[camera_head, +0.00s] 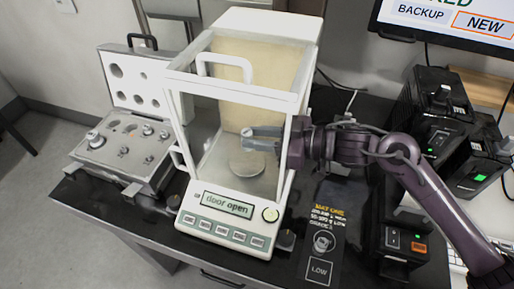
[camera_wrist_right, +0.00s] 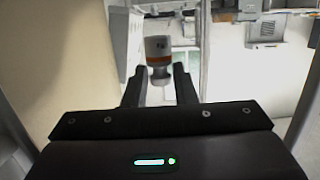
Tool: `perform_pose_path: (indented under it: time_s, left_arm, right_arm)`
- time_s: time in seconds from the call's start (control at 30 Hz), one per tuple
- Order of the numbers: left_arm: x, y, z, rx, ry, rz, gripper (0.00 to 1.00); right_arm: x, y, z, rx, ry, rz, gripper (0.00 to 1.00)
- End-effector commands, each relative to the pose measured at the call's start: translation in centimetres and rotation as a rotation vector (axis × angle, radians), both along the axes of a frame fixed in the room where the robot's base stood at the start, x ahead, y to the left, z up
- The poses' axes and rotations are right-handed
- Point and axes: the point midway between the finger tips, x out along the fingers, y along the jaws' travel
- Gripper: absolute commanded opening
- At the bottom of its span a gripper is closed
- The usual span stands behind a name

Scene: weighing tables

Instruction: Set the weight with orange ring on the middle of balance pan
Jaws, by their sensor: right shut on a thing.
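My right gripper (camera_head: 262,139) reaches through the open right side of the balance (camera_head: 232,205) and is inside the glass chamber. It is shut on the weight with orange ring (camera_head: 247,132), whose top shows at the fingertips. In the right wrist view, the weight (camera_wrist_right: 158,47) is a metal cylinder with an orange band, held upright between the two fingers of the gripper (camera_wrist_right: 159,75). The round balance pan (camera_head: 247,165) lies below the gripper in the head view. The gap between weight and pan is hard to judge. My left gripper is not in view.
The balance display reads "door open". An open weight case (camera_head: 125,150) with several weights stands to the left. A dark card marked LOW (camera_head: 320,250) lies to the right. Black devices (camera_head: 435,110) and a monitor (camera_head: 450,20) stand at the right. The chamber's frame posts surround my gripper.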

Motion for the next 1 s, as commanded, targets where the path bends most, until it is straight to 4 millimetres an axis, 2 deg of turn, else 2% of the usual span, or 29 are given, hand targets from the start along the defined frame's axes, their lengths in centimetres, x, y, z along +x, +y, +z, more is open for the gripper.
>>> perform_pose_path:
  time_s: [0.1,0.23,0.7,0.73,0.87,1.0]
  left_arm:
    - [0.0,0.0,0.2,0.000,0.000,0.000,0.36]
    - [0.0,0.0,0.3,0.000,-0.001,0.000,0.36]
    - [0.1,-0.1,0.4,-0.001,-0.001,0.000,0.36]
    - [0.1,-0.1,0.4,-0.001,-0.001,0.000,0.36]
    - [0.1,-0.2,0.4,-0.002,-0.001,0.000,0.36]
    - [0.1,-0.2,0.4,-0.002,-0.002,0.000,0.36]
  right_arm:
    - [0.0,0.0,-2.1,0.001,0.007,-0.001,0.00]
    - [0.0,0.0,-3.9,0.001,0.004,0.000,0.00]
    - [0.1,0.3,-4.8,0.000,0.001,0.000,0.00]
    - [0.1,0.3,-4.8,0.000,0.002,0.000,0.27]
    - [0.1,0.3,-4.8,-0.001,0.001,0.000,0.44]
    - [0.1,0.3,-4.8,-0.001,0.001,0.000,0.46]
